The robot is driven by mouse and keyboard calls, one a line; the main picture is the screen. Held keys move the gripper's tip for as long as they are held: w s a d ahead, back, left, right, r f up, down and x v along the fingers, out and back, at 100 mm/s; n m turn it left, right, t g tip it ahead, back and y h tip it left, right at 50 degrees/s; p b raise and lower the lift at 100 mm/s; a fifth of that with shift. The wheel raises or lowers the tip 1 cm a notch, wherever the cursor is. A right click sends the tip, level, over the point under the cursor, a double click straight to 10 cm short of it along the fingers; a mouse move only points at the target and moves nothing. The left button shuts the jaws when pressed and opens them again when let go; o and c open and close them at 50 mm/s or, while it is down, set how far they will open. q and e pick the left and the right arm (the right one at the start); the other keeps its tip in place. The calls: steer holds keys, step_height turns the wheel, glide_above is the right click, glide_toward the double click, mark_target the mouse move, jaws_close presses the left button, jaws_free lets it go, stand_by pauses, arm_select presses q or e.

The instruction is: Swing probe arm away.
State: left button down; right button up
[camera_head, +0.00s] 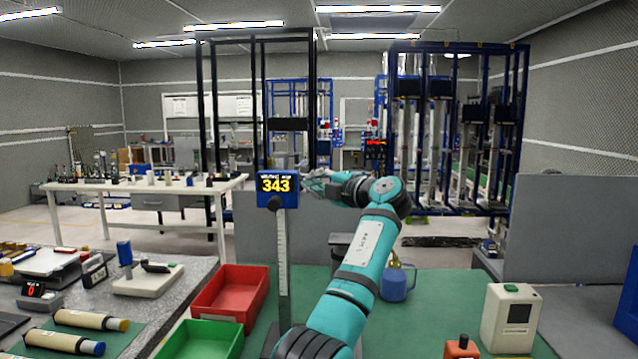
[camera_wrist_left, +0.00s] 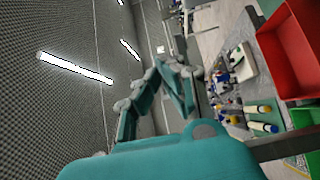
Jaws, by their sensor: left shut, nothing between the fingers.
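A measuring stand with a graduated upright scale (camera_head: 282,250) rises from the green-topped bench. A blue display (camera_head: 278,185) reading 343 in yellow is at its top, with a dark round knob (camera_head: 274,202) at its lower edge. I cannot make out a separate probe arm for sure; a dark block (camera_head: 346,240) is partly hidden behind my left arm. My left gripper (camera_head: 312,183) is shut and empty, just right of the display, pointing left. Whether it touches anything is unclear. The left wrist view does not show the fingertips. My right gripper is not in view.
A red bin (camera_head: 232,296) and a green bin (camera_head: 205,338) stand left of the scale. A blue jug (camera_head: 397,282) is right of my arm. A cream box (camera_head: 510,318) stands at the right. Grey partitions (camera_head: 570,205) flank the bench. Green bench top (camera_head: 440,305) is clear between.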

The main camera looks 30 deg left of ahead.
arm_select(q)
steer(key=shift+a, duration=0.4)
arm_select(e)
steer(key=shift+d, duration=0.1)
arm_select(q)
steer(key=shift+a, duration=0.1)
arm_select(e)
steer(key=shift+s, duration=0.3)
arm_select(q)
steer(key=v, duration=1.2)
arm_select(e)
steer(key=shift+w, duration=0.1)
arm_select(q)
steer(key=shift+w+r, duration=0.1)
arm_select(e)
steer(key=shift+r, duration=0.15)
